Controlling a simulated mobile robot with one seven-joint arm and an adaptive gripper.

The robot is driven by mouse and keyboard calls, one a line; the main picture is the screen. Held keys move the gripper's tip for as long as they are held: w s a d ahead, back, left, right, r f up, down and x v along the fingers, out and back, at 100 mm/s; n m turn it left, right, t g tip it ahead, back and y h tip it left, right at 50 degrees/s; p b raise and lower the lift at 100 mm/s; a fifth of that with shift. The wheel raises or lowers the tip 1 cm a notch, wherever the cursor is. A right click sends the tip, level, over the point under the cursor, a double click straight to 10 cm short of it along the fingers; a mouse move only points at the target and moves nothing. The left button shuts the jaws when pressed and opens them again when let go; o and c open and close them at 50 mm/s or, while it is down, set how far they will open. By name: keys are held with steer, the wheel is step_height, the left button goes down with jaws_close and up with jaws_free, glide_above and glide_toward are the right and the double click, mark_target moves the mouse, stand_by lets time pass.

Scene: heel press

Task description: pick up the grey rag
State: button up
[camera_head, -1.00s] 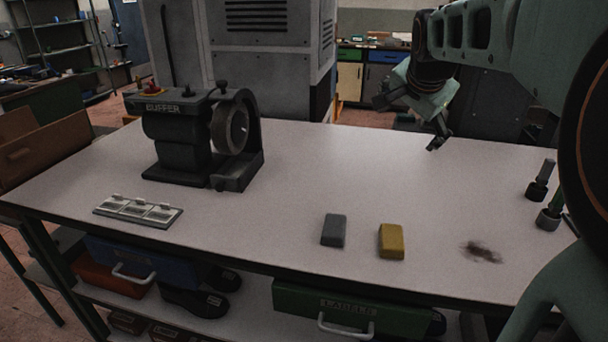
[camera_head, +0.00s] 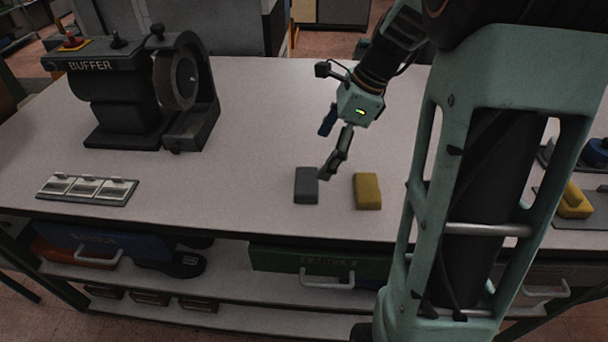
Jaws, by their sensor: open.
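The grey rag (camera_head: 306,186) looks like a small folded dark grey block lying flat near the table's front edge. A similar yellow piece (camera_head: 367,192) lies just to its right, with a gap of bare table between them. My gripper (camera_head: 328,147) is open and empty, tilted downward just behind and above the grey rag. One fingertip appears close to the rag's upper right edge; I cannot tell whether it touches. My gripper hides little of the rag.
The black buffer machine (camera_head: 125,95) stands at the back left of the table (camera_head: 255,110). My arm covers the right side. A yellow item (camera_head: 574,202) lies at the far right. The table's middle is clear.

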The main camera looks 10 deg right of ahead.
mark_target(308, 180)
steer(key=x, duration=0.9)
steer(key=shift+s+d, duration=0.15)
steer(key=c, duration=1.2)
